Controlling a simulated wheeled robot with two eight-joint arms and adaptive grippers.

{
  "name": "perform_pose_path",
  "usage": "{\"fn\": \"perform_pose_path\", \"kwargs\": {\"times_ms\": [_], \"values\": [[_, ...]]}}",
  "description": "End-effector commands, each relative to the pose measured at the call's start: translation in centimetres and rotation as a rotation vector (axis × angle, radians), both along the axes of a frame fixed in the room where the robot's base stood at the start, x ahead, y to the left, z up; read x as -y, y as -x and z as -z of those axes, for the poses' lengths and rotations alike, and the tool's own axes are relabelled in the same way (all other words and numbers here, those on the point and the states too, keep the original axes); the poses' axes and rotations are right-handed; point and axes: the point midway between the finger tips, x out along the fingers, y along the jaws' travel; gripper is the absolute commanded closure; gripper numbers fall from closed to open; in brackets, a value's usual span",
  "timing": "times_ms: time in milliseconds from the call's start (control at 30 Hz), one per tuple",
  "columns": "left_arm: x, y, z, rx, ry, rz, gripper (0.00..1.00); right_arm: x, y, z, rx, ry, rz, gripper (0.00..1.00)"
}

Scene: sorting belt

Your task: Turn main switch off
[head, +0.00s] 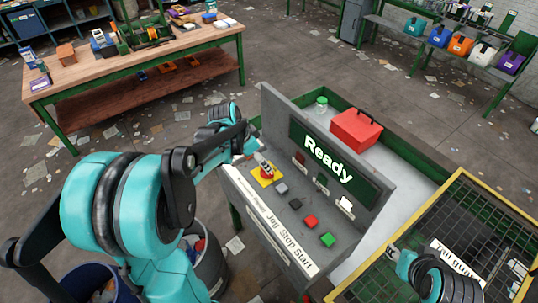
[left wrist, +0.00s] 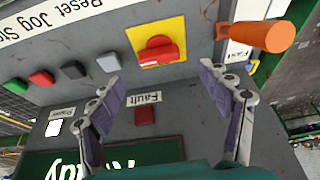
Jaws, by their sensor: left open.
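The main switch, a red rotary knob on a yellow plate (head: 266,173), is on the sloped grey control panel at its left end. In the left wrist view the red knob (left wrist: 157,50) is just beyond the fingertips, roughly centred between them. My left gripper (left wrist: 160,78) is open and empty, its two purple-padded fingers apart and not touching the knob. In the head view my left gripper (head: 243,150) is at the panel's left end, partly hidden by its own wrist.
Grey, black, red and green buttons (head: 311,222) line the panel beside the switch. An orange handle (left wrist: 265,35) stands close by the right finger in the wrist view. An upright display (head: 327,165) reads "Ready". A red box (head: 355,130) and yellow-framed mesh guard (head: 446,190) are behind.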

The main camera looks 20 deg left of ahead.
Motion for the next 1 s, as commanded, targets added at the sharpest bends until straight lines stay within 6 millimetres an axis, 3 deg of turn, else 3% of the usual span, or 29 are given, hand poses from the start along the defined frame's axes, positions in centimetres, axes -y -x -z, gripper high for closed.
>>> {"fn": "perform_pose_path", "kwargs": {"times_ms": [200, 400, 767, 933, 1000], "values": [[0.8, -1.3, 3.6, 0.0, -0.001, 0.0, 0.22, 0.0, 0.0, 0.8, 0.0, 0.0, 0.0, 0.6], [1.3, -2.1, 5.8, 0.0, 0.0, -0.001, 0.22, 0.0, 0.0, 1.0, 0.0, 0.0, 0.0, 0.6], [1.4, -2.2, 6.3, 0.0, 0.0, -0.002, 0.22, 0.0, 0.0, 1.0, 0.0, 0.0, 0.0, 0.6], [1.4, -2.2, 6.3, 0.001, -0.001, -0.003, 0.67, 0.0, 0.0, 1.0, 0.0, 0.0, 0.0, 0.6], [1.4, -2.2, 6.3, 0.001, -0.001, -0.003, 0.72, 0.0, 0.0, 1.0, 0.0, 0.0, 0.0, 0.6]]}}
